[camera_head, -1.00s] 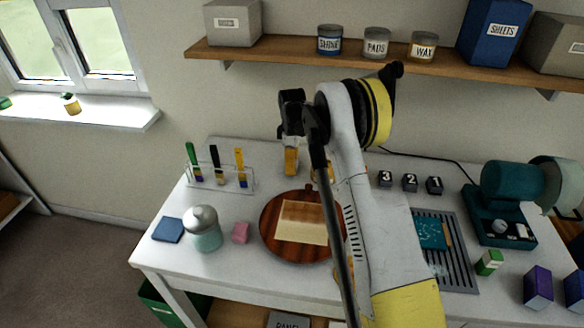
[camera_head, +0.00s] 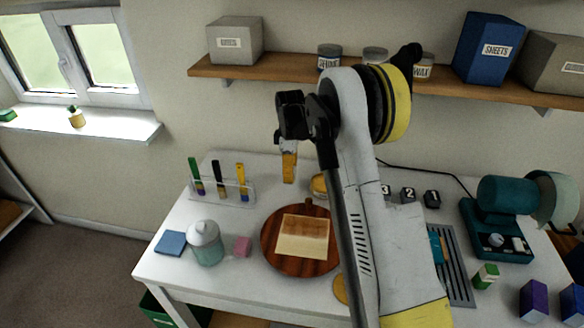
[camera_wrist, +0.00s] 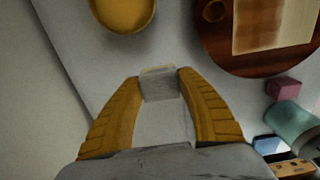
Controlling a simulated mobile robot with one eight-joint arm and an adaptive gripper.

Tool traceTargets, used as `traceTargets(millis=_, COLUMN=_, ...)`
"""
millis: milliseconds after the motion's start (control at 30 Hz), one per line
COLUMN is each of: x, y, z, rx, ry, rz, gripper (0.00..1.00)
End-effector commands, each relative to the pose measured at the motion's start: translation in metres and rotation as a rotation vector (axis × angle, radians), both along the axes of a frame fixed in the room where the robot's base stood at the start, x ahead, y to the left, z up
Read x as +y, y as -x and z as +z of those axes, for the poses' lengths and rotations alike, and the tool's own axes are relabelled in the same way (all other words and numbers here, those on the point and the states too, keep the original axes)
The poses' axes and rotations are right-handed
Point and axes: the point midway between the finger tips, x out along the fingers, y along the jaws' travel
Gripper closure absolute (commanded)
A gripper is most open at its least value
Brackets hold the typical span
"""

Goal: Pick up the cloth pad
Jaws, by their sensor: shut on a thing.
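My gripper (camera_head: 289,180) is over the back of the white table, behind the round board. In the wrist view its yellow fingers (camera_wrist: 161,84) are shut on a small pale grey block (camera_wrist: 160,85), which looks like the cloth pad. It sits between the fingertips. White table surface shows around it, and I cannot tell how far it is above the table. In the head view the held pad cannot be made out.
The round wooden board (camera_head: 270,255) bears a pale panel (camera_head: 302,245). An amber bowl (camera_head: 319,184) stands behind it. To the left are a brush rack (camera_head: 238,194), a jar (camera_head: 206,245), a pink block (camera_head: 243,246) and a blue pad (camera_head: 170,242). A shelf (camera_head: 275,70) runs above.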

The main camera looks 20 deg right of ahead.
Motion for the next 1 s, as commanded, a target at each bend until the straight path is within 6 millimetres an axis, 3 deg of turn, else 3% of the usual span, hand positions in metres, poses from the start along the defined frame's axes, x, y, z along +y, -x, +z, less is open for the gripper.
traceTargets(millis=300, x=0.051, y=0.075, z=0.002, rx=0.000, ry=0.000, rz=0.003, gripper=0.85)
traceTargets(millis=500, x=0.074, y=0.110, z=0.001, rx=0.000, ry=0.000, rz=0.002, gripper=0.85)
traceTargets(millis=700, x=0.086, y=0.127, z=0.000, rx=0.000, ry=0.000, rz=0.001, gripper=0.85)
traceTargets(millis=1000, x=0.088, y=0.130, z=0.000, rx=0.000, ry=0.000, rz=0.000, gripper=0.85)
